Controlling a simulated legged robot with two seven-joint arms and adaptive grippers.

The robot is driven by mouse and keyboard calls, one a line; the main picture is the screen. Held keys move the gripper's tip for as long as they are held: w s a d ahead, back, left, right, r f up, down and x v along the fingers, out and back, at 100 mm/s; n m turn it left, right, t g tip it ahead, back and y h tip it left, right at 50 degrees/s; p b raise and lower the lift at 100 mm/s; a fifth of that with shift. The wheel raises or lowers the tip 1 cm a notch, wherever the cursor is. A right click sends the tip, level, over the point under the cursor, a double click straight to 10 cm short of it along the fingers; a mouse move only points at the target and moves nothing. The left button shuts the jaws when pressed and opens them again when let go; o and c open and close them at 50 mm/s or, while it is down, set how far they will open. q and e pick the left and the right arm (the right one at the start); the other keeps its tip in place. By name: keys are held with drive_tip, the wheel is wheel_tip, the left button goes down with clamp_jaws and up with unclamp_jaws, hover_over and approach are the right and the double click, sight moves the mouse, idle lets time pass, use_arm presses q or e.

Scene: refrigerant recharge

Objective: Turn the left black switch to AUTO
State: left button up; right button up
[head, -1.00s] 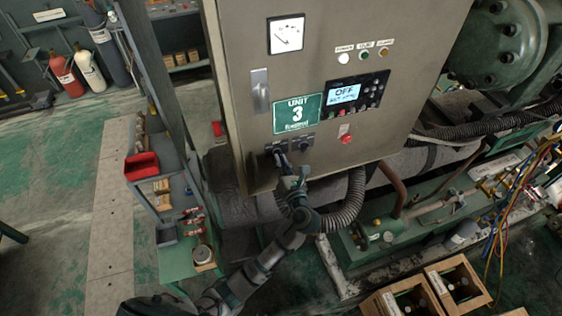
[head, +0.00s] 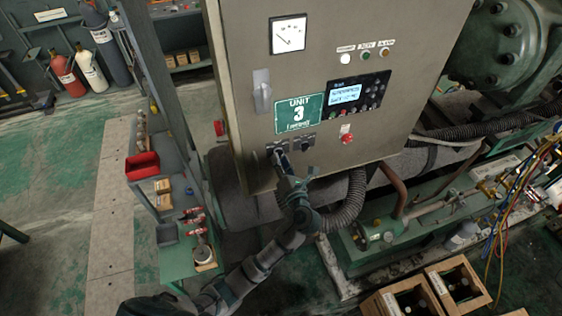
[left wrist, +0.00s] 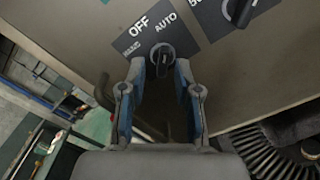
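The left black switch (left wrist: 162,58) is a dark knob on a black plate marked OFF and AUTO, low on the panel front. Its handle stands roughly upright in the left wrist view, with its upper end toward AUTO. The knob lies between the fingertips of my left gripper (left wrist: 160,72), which are apart with a gap on both sides; I cannot tell whether either touches it. In the head view my left gripper (head: 281,160) reaches up to the panel and partly hides this switch. My right gripper is out of view.
A second black switch (head: 306,143) sits just right. The grey panel (head: 237,110) carries a lit display (head: 345,93) with small lines of text, a red button (head: 346,138) and a door handle (head: 262,90). A corrugated hose (head: 350,205) runs below. A shelf stands left.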

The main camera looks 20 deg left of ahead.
use_arm(q)
drive_tip(key=v, duration=0.9)
drive_tip(key=shift+w+f, duration=0.15)
idle(0.4)
